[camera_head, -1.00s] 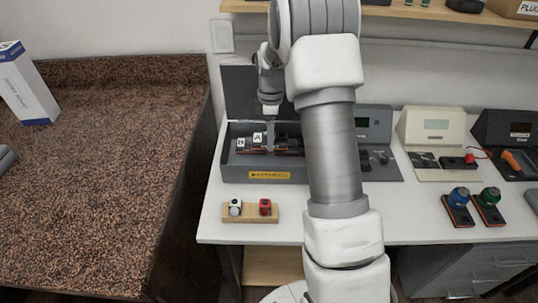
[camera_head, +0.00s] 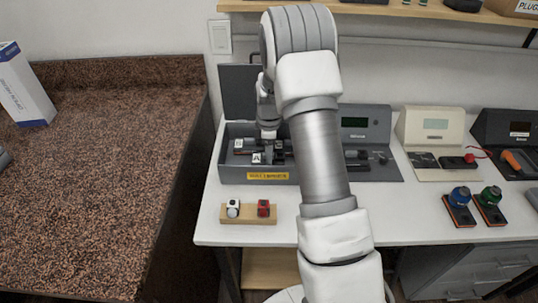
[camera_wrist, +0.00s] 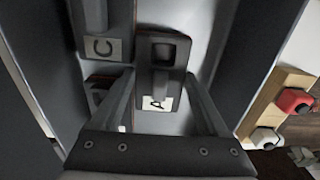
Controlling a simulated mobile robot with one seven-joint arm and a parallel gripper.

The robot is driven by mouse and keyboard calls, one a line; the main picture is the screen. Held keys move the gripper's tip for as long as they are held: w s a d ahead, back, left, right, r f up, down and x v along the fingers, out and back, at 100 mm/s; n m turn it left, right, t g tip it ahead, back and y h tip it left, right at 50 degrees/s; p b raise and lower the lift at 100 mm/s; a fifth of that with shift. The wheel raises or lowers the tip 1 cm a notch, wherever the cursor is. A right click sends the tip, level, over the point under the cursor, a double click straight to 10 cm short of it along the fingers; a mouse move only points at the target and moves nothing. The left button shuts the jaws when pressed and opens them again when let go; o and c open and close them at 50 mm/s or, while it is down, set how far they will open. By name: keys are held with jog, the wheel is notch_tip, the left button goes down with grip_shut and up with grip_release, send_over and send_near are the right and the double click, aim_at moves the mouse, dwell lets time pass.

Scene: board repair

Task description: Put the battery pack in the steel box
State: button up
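The steel box (camera_head: 235,176) stands open on the white bench, with a yellow label on its front and its lid up. A dark block labelled A (camera_head: 257,158), probably the battery pack, lies inside near the front wall. It also shows in the wrist view (camera_wrist: 161,50), with a raised narrow grip. My gripper (camera_head: 268,134) is over the box interior, pointing down. In the wrist view its fingers (camera_wrist: 161,78) are spread on both sides of the block's grip, with gaps beside it. A second labelled block (camera_head: 238,144) lies in the box, left of and behind A.
A wooden holder (camera_head: 230,219) with a white and a red piece stands in front of the box. Grey and cream (camera_head: 433,130) instruments stand to the right. Blue and green knobbed parts (camera_head: 460,195) sit further right. The brown counter (camera_head: 110,180) at left is mostly clear.

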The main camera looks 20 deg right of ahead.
jog(key=o, duration=0.3)
jog(key=s+a+r+m+t+p, duration=0.1)
jog(key=s+r, duration=0.1)
jog(key=r, duration=0.8)
jog(key=s+a+r+m+p, duration=0.1)
jog(key=s+a+r, duration=0.1)
jog(key=r, duration=0.8)
jog(key=s+a+r+m+t, duration=0.2)
jog(key=s+a+r+m, duration=0.15)
jog(key=s+r, duration=0.4)
jog(key=s+a+r+m+t, duration=0.1)
jog(key=s+m, duration=0.3)
jog(key=s, duration=0.5)
jog(key=s+a+r+m+t, duration=0.1)
jog(key=s+a+m, duration=0.2)
jog(key=s, duration=0.5)
jog(key=shift+s+a+m+t, duration=0.2)
jog(key=shift+s+m+t, duration=0.15)
jog(key=shift+m, duration=0.1)
notch_tip(320, 180, up, 7)
jog(key=p, duration=0.7)
jog(key=shift+r, duration=0.15)
